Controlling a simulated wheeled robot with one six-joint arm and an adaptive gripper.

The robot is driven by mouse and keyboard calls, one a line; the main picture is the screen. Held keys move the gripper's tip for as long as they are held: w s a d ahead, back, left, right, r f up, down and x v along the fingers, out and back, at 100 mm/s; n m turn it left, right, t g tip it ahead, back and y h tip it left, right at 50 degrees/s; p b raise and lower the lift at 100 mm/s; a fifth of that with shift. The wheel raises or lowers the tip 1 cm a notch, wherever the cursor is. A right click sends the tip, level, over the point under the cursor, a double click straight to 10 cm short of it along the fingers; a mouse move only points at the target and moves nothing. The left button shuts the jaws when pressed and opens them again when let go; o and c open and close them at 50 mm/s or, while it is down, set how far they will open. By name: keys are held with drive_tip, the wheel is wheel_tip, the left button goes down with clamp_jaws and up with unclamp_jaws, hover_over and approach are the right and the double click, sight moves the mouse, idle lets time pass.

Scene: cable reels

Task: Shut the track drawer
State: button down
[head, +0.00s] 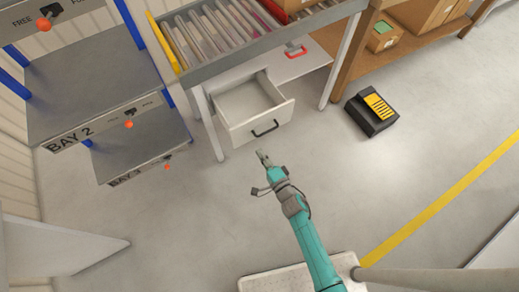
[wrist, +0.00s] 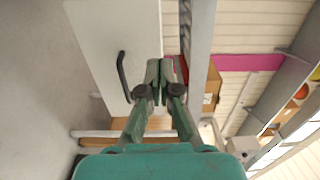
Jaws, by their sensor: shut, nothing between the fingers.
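The track drawer (head: 255,109) is a white drawer under the roller track, pulled open and empty inside. Its front carries a dark bar handle (head: 265,128). My gripper (head: 262,153) is shut and empty, a short way in front of the drawer front in the head view and apart from it. In the wrist view, the shut fingertips (wrist: 158,66) appear against the white drawer front (wrist: 95,30), with the dark handle (wrist: 123,75) just left of them. I cannot tell from the wrist view how wide the remaining gap is.
The roller track (head: 220,35) stands above the drawer on white legs (head: 206,122). A red-handled item (head: 295,51) is on the white panel beside the drawer. Bay shelves (head: 95,100) stand left. A black and yellow box (head: 372,110) lies on the floor right. Floor before the drawer is clear.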

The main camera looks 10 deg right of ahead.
sight(242, 126)
drive_tip(key=x, duration=1.2)
